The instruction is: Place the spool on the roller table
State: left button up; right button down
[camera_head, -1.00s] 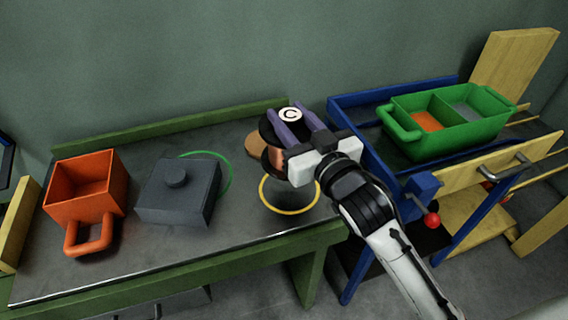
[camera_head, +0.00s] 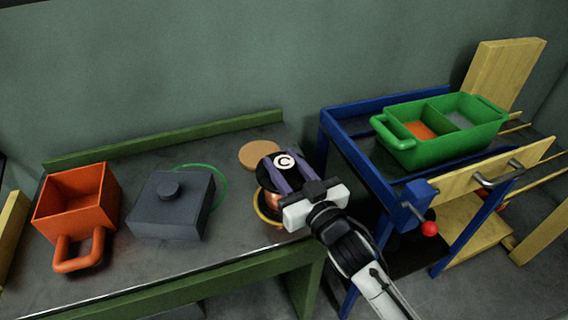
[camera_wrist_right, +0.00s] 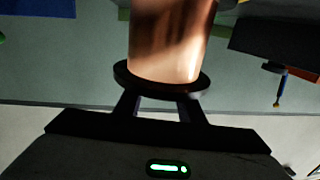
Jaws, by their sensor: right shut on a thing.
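The spool (camera_head: 272,204) has a copper winding, black flanges and a white label with a "C" on top. My right gripper (camera_head: 284,172) is shut on it and holds it upright at the yellow ring on the dark-topped green table (camera_head: 236,236). The spool covers part of the ring. I cannot tell whether its base touches the table. In the right wrist view the copper winding (camera_wrist_right: 168,45) and a black flange (camera_wrist_right: 160,80) fill the space at the fingers. No rollers show on the green table. My left gripper is not in view.
An orange bin (camera_head: 75,205) and a dark grey box (camera_head: 170,212) with a knob stand on the left of the table. A tan disc (camera_head: 260,154) lies behind the spool. On the right, a blue-framed cart (camera_head: 345,150) carries a green divided bin (camera_head: 405,151).

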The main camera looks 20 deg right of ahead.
jog(key=c, duration=1.6)
grip_release()
jog(key=shift+f, duration=0.2)
jog(key=o, duration=0.4)
jog(key=shift+r, duration=0.1)
jog(key=shift+r, duration=0.1)
jog(key=s, duration=0.4)
jog(key=s+d, duration=0.1)
jog(key=s, duration=0.3)
jog(key=s+d+b, duration=0.1)
jog(key=s, duration=0.3)
